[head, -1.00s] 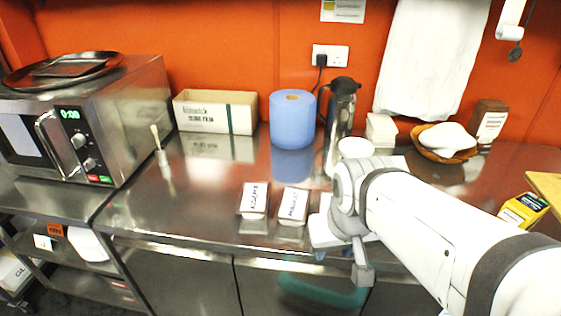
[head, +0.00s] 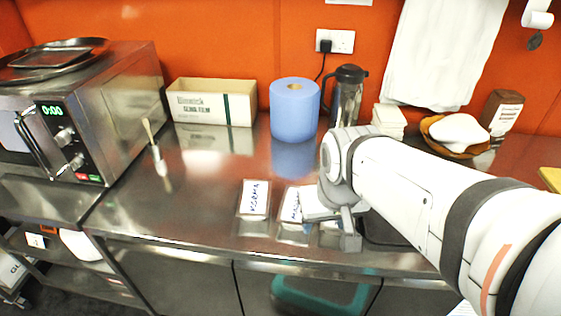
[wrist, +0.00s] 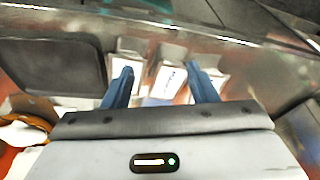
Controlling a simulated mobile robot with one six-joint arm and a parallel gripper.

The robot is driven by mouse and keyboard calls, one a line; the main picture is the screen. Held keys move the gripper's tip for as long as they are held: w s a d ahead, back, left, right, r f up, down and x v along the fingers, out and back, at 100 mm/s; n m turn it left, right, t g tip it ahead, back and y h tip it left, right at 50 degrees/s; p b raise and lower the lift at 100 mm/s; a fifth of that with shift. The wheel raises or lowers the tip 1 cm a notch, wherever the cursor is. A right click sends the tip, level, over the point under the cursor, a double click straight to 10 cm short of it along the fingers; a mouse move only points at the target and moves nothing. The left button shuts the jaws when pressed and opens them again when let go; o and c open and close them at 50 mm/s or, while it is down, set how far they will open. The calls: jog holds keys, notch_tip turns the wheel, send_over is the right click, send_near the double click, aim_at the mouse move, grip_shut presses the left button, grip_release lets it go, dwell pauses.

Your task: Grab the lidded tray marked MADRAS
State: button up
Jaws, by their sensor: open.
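The lidded tray marked MADRAS (head: 291,206) is a small tray with a white lid and dark lettering on the steel counter. My arm hides its right side in the head view. In the wrist view, the middle tray (wrist: 168,80) of three appears to be it, its writing too blurred to read. My gripper (wrist: 160,68) is open, with its two blue fingers apart on either side of that tray's image and nothing held. I cannot tell the height left between fingers and tray. The similar tray marked KORMA (head: 254,199) stands just left of MADRAS in the head view.
A third white-lidded tray (wrist: 124,66) stands close on MADRAS's other side. Behind are a blue paper roll (head: 295,108), a steel flask (head: 346,100) and a cling film box (head: 212,102). A microwave (head: 120,110) stands left.

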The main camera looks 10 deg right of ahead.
aim_at(297, 209)
jog(key=o, duration=0.6)
jog(key=w+f+m+g, duration=0.1)
jog(key=w+f+m, duration=0.1)
jog(key=w, duration=0.8)
jog(key=shift+w+f, duration=0.3)
jog(key=shift+f, duration=0.15)
jog(key=shift+o, duration=1.4)
jog(key=w+f, duration=0.2)
jog(key=w, duration=0.1)
jog(key=w+f+m+g, duration=0.1)
jog(key=w+f, duration=0.1)
jog(key=w, duration=0.1)
jog(key=w+f+m, duration=0.1)
jog(key=w+f, duration=0.1)
jog(key=shift+w+a+f+g, duration=0.1)
jog(key=shift+w+f+g, duration=0.3)
jog(key=shift+w+f, duration=0.25)
jog(key=shift+f, duration=0.4)
jog(key=shift+w+a+f+p, duration=0.1)
jog(key=shift+f+p, duration=0.2)
jog(key=shift+f, duration=1.45)
jog(key=shift+w+f+p, duration=0.1)
jog(key=shift+f+p, duration=0.2)
jog(key=shift+f, duration=1.45)
